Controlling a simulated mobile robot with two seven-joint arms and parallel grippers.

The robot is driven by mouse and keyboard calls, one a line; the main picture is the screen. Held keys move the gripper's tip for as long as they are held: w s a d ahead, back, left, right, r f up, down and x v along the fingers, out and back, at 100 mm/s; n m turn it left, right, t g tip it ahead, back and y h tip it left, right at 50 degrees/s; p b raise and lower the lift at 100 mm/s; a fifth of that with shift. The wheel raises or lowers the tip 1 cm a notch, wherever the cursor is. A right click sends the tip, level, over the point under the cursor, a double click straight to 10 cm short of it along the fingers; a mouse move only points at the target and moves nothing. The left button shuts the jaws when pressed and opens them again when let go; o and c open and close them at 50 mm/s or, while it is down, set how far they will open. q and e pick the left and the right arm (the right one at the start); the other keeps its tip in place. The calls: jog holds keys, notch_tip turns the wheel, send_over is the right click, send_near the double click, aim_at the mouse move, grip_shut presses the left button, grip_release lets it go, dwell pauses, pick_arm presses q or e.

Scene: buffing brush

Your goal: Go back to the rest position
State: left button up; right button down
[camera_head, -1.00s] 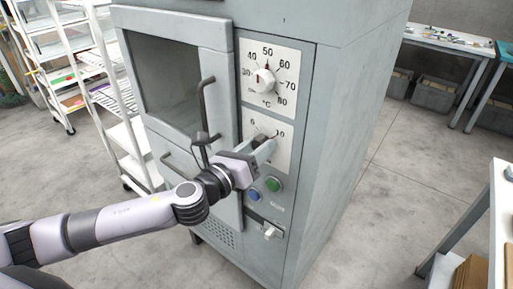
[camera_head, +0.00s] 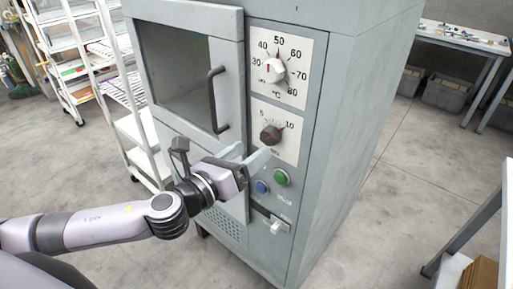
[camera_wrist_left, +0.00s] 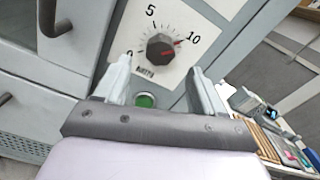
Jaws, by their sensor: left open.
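My left gripper (camera_head: 246,158) is open and empty in front of the grey oven cabinet (camera_head: 349,140), just below and left of the lower dial. In the left wrist view its two fingers (camera_wrist_left: 160,82) are spread apart, with the lower dial (camera_wrist_left: 160,48) beyond them and not held. That dial, marked 5 and 10, also shows in the head view (camera_head: 270,135); its pointer is toward 10. The upper temperature dial (camera_head: 274,70) is above it. A green button (camera_head: 281,178) and a blue button (camera_head: 262,187) are below the gripper. My right gripper is not in view.
The cabinet's door handle (camera_head: 217,100) juts out close above my left gripper. A white switch (camera_head: 277,225) sits low on the panel. A white rack (camera_head: 150,150) stands to the left. A workbench (camera_head: 460,42) is at the back right. Open floor lies right of the cabinet.

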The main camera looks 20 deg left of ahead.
pick_arm(q)
jog(key=shift+s+a, duration=0.2)
jog(key=shift+s, duration=0.3)
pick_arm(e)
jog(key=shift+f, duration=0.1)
